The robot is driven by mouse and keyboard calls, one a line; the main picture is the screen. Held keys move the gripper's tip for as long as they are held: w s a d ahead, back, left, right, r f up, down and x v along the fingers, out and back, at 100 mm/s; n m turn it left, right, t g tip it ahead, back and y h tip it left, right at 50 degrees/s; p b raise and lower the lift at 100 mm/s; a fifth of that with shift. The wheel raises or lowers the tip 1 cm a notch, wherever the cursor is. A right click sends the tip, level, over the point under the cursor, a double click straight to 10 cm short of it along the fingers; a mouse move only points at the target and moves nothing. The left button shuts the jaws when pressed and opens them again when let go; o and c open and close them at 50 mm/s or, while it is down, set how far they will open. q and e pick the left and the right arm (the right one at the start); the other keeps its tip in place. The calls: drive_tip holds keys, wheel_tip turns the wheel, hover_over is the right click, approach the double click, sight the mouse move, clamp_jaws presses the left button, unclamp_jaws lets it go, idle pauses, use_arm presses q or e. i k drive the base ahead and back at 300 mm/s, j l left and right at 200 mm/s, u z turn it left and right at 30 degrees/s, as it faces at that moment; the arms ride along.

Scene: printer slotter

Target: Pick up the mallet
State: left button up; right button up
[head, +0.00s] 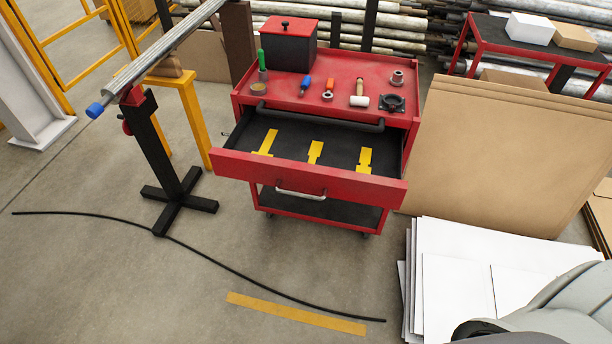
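The mallet (360,101) lies on the red top of the tool cart (285,85), toward the right. It has a pale head at the near end and a short wooden handle pointing away. Nothing holds it. The cart's drawer (310,176) is pulled open and shows yellow tool-shaped cutouts in a dark liner. Neither of my grippers is in view.
Beside the mallet are a blue-handled screwdriver (304,86), a red-handled tool (328,88) and a black flanged part (391,103). A black stand (168,165) is left; cardboard (500,150) leans right. Floor in front has a black cable (250,277).

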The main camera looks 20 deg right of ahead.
sight(354, 101)
drive_tip(key=z, duration=0.95)
